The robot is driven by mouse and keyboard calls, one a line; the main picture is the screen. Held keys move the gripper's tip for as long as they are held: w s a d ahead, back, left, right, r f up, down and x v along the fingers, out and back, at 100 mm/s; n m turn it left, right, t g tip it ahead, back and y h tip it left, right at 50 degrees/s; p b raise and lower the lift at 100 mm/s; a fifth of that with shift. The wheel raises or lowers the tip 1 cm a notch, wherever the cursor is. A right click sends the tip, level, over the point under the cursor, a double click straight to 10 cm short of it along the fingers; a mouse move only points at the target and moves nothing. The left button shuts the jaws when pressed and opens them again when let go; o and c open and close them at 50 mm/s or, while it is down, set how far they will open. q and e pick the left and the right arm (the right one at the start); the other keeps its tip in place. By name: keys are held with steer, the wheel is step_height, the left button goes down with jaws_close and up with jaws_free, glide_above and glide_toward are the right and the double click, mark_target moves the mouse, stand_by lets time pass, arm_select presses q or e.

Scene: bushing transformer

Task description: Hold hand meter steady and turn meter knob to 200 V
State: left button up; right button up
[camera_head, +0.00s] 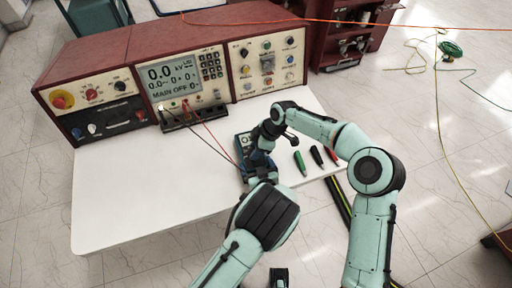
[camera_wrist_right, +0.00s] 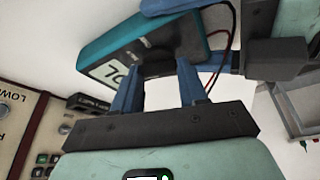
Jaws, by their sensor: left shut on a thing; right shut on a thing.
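The hand meter (camera_head: 243,143) is a dark blue-teal box with a small light display. It lies near the right part of the white table, mostly hidden by my arms in the head view. In the right wrist view the meter (camera_wrist_right: 135,40) shows a pale display with large dark characters. My right gripper (camera_wrist_right: 158,72) has its two blue fingers on either side of the dark meter knob (camera_wrist_right: 158,66), shut on it. My left gripper (camera_head: 256,166) is at the meter's near end, shut on its body; its fingertips are largely hidden.
A control panel (camera_head: 185,72) with a lit display stands along the table's back. Red and black leads (camera_head: 212,132) run from it to the meter. Green, black and red pens (camera_head: 300,163) lie right of the meter. The white table (camera_head: 130,205) is clear on the left.

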steer(key=m+t, duration=0.1)
steer(key=m, duration=0.1)
steer(key=m+t, duration=0.1)
steer(key=m, duration=0.2)
steer(key=shift+s+a+h, duration=0.1)
steer(key=shift+s+h, duration=0.1)
steer(key=shift+h, duration=0.1)
stand_by(0.5)
steer(key=o, duration=1.1)
steer(key=shift+c, duration=0.2)
steer(key=shift+r, duration=0.1)
steer(key=v, duration=1.2)
